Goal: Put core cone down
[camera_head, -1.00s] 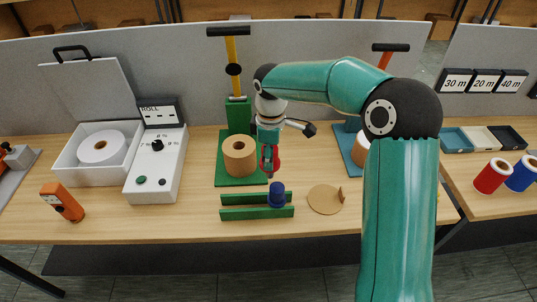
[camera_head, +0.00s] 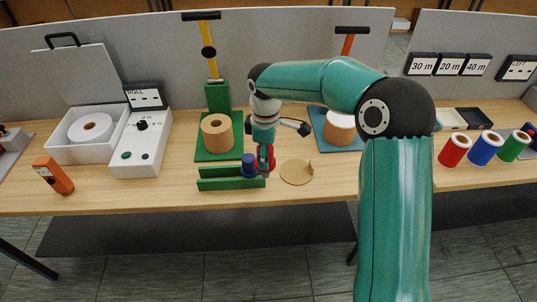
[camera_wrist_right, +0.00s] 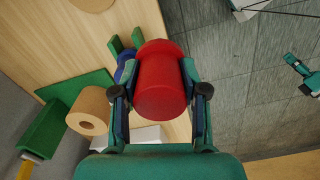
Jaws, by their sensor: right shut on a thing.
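My right gripper (camera_head: 264,160) is shut on a red core cone (camera_wrist_right: 160,85), which shows between the fingers in the right wrist view. In the head view the red cone is mostly covered by the gripper, at the right end of a green two-rail rack (camera_head: 215,184). A blue core cone (camera_head: 249,167) stands in the rack just left of the red one. It also shows partly behind the red cone in the wrist view (camera_wrist_right: 124,70). I cannot tell whether the red cone touches the rails.
A brown roll (camera_head: 216,136) stands on a green base behind the rack. A flat tan disc (camera_head: 296,172) lies right of the rack. A white-topped roll (camera_head: 340,126) on a blue base stands behind my right arm. Red, blue and green cylinders stand far right.

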